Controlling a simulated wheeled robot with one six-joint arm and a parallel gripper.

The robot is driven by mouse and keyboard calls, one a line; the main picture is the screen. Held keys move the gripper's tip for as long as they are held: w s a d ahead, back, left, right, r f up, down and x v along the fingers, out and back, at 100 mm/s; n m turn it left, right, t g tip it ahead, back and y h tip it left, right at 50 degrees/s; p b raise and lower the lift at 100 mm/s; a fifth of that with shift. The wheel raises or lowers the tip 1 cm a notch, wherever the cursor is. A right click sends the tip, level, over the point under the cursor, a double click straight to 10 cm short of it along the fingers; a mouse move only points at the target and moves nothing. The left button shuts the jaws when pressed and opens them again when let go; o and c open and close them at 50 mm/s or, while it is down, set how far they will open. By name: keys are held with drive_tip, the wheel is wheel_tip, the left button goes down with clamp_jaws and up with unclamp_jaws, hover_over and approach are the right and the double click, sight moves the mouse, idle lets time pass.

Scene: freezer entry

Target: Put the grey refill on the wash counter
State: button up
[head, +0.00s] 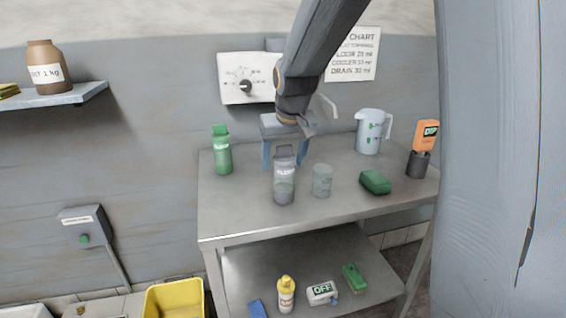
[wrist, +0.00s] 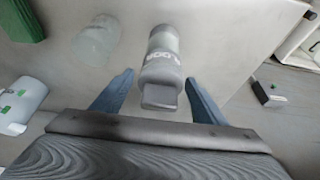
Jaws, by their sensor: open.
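The grey refill (head: 284,185) is a grey bottle with a cap and a partly readable pale label. It stands upright on the steel counter (head: 235,222), which I cannot confirm is the wash counter. My gripper (head: 284,165) is open at the bottle's upper part. In the wrist view the grey refill (wrist: 161,55) shows between the fingers of my gripper (wrist: 158,90), with a gap on each side. The fingers do not appear to grip it.
A clear cup (head: 322,181) stands close right of the refill. A green bottle (head: 222,152), a green block (head: 375,182), a jug (head: 369,132) and an orange device (head: 425,135) share the counter. Below, the shelf holds several items. A pale panel (head: 495,150) blocks the right.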

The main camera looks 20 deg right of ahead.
drive_tip(key=b+v, duration=0.1)
drive_tip(key=v, duration=1)
drive_tip(key=s+f+g, duration=0.4)
drive_tip(key=s+f, duration=1.7)
drive_tip(key=shift+s+d+f, duration=0.15)
drive_tip(key=shift+s+f, duration=0.05)
drive_tip(key=shift+s, duration=0.05)
